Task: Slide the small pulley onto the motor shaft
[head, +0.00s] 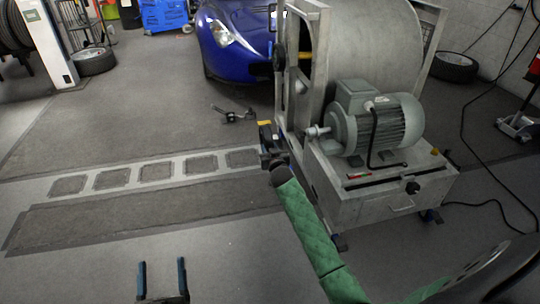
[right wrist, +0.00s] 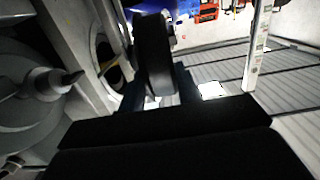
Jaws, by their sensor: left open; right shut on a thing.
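The grey motor (head: 375,122) sits on the dynamometer's metal base in the head view. Its shaft (head: 315,131) sticks out to the left. My right gripper (head: 268,138) is left of the shaft, apart from it. In the right wrist view, my right gripper (right wrist: 158,92) is shut on the small pulley (right wrist: 152,55), a dark, thick disc seen nearly edge-on. The bare shaft tip (right wrist: 70,80) shows left of the pulley there, with a gap between. I cannot make out the pulley clearly in the head view. My left gripper (head: 163,272) is open and empty at the bottom, above the floor.
The large drum (head: 370,45) and its metal frame (head: 318,65) stand behind the motor. The base box (head: 385,195) is below it. A blue car (head: 238,45) is at the back. The floor at left is mostly clear. Black cables lie at right.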

